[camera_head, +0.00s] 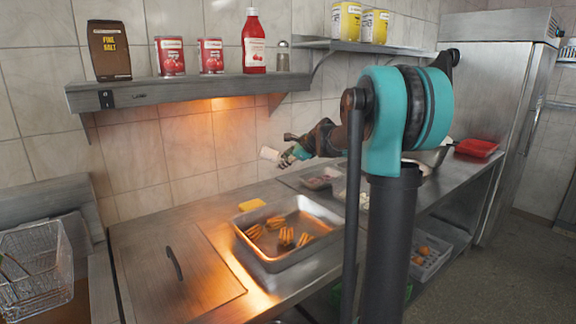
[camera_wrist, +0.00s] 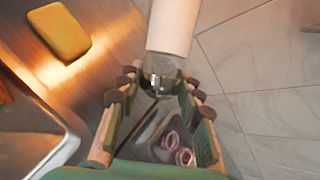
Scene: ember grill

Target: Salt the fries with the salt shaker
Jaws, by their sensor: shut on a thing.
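My gripper (camera_head: 288,156) is shut on the salt shaker (camera_head: 269,154), a small pale cylinder lying roughly sideways in the air. In the wrist view, the shaker's white part (camera_wrist: 172,25) points away from me, and its clear, shiny part sits between the fingers (camera_wrist: 158,85). The fries (camera_head: 285,237) lie in several orange bunches in a steel pan (camera_head: 270,262) on the counter. Only the pan's edge (camera_wrist: 60,135) shows in the wrist view.
A yellow sponge (camera_head: 252,204) lies behind the pan. A lidded well (camera_head: 180,275) is left of the pan; trays (camera_head: 320,178) stand behind right.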

